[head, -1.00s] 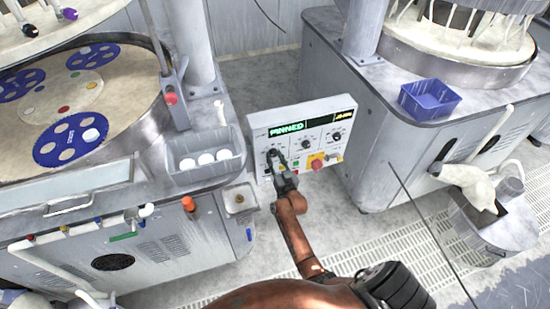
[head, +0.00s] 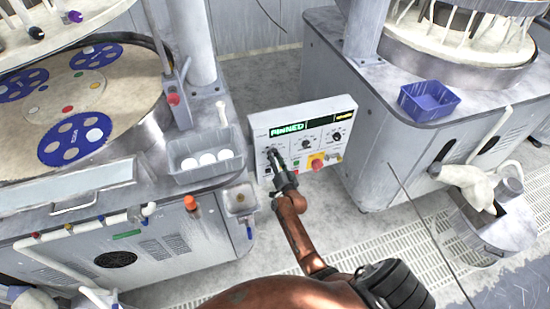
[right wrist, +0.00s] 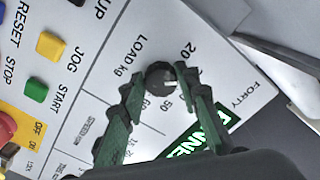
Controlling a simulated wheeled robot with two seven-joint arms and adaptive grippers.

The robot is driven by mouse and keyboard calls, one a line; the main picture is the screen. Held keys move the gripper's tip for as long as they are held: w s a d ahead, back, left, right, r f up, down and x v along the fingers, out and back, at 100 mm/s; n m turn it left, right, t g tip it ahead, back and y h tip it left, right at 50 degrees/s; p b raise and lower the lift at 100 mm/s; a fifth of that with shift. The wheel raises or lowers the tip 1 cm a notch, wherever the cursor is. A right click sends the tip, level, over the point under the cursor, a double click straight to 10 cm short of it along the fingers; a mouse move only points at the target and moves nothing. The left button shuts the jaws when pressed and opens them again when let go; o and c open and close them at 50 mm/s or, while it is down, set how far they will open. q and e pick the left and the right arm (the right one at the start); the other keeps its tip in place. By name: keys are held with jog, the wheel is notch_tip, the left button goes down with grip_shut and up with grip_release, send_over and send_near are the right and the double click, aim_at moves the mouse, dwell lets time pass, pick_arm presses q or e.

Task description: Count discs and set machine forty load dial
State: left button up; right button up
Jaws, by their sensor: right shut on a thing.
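The control panel (head: 325,118) of machine forty is white, with a green display reading "PINNED". Its black load dial (right wrist: 158,74) shows in the right wrist view, beside the printing "LOAD kg" and the numbers 20, 50 and 60. A pale mark on the dial faces the right side of that picture, between 20 and 50. My right gripper (head: 273,153) is shut on the dial, with one green-black finger on each side in the right wrist view (right wrist: 160,78). White discs (head: 208,159) lie in a grey tray (head: 205,177). Another white disc (head: 94,134) sits in a blue carrier (head: 68,150). My left gripper is out of view.
The platen (head: 120,110) on the left carries several blue carriers. Other panel controls near my fingers are a red knob on yellow (head: 316,162), a green button (right wrist: 37,89) and a yellow button (right wrist: 50,46). A blue bin (head: 428,100) stands on the right machine.

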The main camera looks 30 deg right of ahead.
dwell(0.3)
jog(key=o, duration=1.2)
jog(key=shift+c, duration=0.2)
jog(key=v, duration=1.2)
jog(key=shift+f, duration=0.15)
